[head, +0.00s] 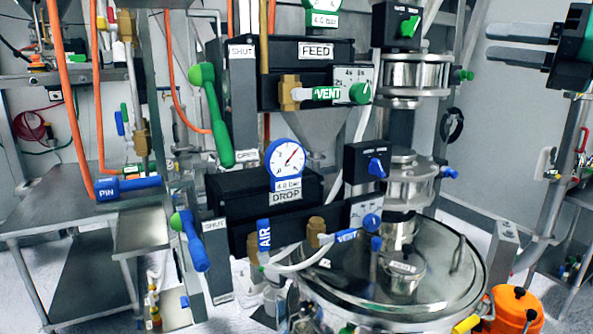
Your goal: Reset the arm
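My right gripper (489,43) is at the upper right, with its two grey fingers pointing left. The fingers are apart with nothing between them, and the gripper is clear of the sifter equipment. My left gripper is not in view. The FEED unit (316,51) has a green lever (212,115) at its left side and a green VENT handle (327,93). The DROP unit (232,188) below has a blue-gripped lever (194,242), a blue AIR handle (264,235) and a blue VENT handle (347,236). A round gauge (285,158) sits above the DROP label.
A metal table (60,215) stands at the left, with a blue PIN handle (128,186) above it. A lidded steel vessel (400,290) fills the lower middle, with an orange container (515,308) beside it. Bare wall and open space lie below my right gripper.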

